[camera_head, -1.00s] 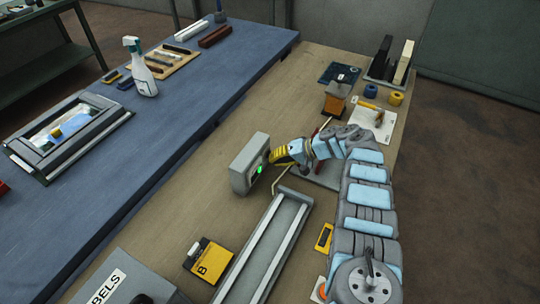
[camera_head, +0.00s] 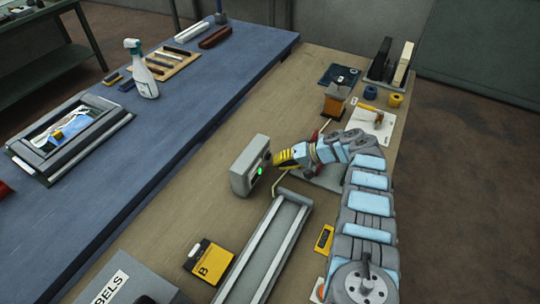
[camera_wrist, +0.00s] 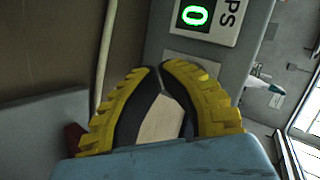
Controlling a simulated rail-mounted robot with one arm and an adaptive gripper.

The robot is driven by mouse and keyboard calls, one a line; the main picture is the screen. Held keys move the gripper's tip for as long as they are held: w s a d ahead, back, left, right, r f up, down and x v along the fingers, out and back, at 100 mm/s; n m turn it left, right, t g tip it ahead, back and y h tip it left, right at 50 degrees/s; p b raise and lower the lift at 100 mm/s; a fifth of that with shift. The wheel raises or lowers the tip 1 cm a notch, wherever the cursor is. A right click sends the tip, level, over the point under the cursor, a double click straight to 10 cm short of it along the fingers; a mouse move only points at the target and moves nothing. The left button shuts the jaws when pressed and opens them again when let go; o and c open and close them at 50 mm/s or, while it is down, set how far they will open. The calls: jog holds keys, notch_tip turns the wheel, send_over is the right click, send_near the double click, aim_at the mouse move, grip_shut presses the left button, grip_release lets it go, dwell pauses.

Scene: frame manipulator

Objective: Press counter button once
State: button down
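The counter is a grey box (camera_head: 250,166) standing on the wooden bench, with a lit green display (camera_head: 260,171) on its right-hand face. In the wrist view the display (camera_wrist: 195,15) reads 0, beside the letters "PS". A small dark reddish knob (camera_head: 267,159), seemingly the button, shows on the face close to my fingertips. In the wrist view my fingers hide it. My gripper (camera_head: 277,159), with yellow-backed fingers, points at that face with a small apparent gap. In the wrist view its fingertips (camera_wrist: 160,68) meet, with nothing visibly held.
A long grey channel (camera_head: 262,250) lies in front of the counter, with a bent rod (camera_head: 280,182) near my gripper. A yellow-black box (camera_head: 209,261) stands at front left. The blue table (camera_head: 180,100) holds a spray bottle (camera_head: 141,70). Bench space behind the counter is clear.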

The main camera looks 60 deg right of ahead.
jog(key=shift+s, duration=0.1)
jog(key=shift+s+d+p, duration=0.15)
jog(key=shift+s+p, duration=0.8)
jog(key=shift+s, duration=1.5)
